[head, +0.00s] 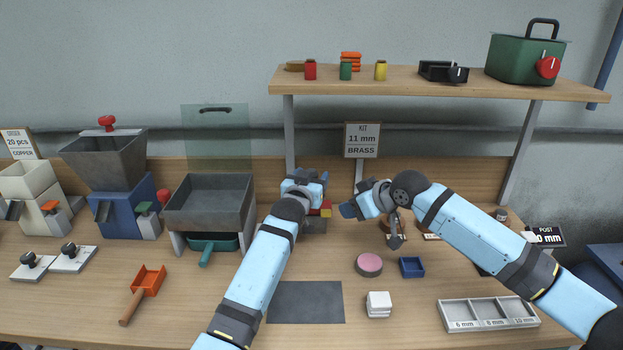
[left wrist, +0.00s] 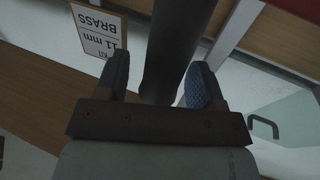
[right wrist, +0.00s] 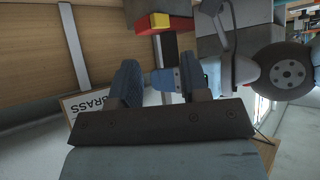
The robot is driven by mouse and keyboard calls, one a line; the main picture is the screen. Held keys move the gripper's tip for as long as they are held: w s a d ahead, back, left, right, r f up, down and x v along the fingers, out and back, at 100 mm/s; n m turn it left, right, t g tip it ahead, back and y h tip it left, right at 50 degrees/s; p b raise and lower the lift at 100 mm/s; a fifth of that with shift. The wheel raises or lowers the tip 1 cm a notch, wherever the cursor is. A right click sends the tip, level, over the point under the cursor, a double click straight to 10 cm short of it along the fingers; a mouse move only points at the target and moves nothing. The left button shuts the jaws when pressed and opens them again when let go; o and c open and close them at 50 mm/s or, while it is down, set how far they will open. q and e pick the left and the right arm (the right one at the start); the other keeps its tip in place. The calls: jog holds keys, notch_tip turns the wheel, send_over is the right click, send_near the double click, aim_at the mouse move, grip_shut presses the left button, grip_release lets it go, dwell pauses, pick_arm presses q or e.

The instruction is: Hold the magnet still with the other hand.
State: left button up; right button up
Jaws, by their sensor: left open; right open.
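A small red and yellow block (head: 326,209), which may be the magnet, shows just right of my left wrist in the head view. It also shows at the top of the right wrist view (right wrist: 172,24). My left gripper (head: 304,178) is open above and behind it; my left wrist hides part of what stands there. In the left wrist view a dark rounded bar (left wrist: 178,45) shows beyond and between the open fingers; contact cannot be told. My right gripper (head: 349,199) is open to the right of the block, fingers pointing left. A grey bar (right wrist: 169,48) lies beyond its fingertips.
A pink round pad (head: 369,264), a blue tray (head: 411,267), a white stack (head: 378,304) and a dark mat (head: 305,302) lie in front. A sorting tray (head: 489,314) is at front right. The kit sign (head: 362,139) stands behind. A shelf (head: 430,89) hangs above.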

pick_arm(q)
grip_shut()
pick_arm(e)
grip_shut()
dwell(1.8)
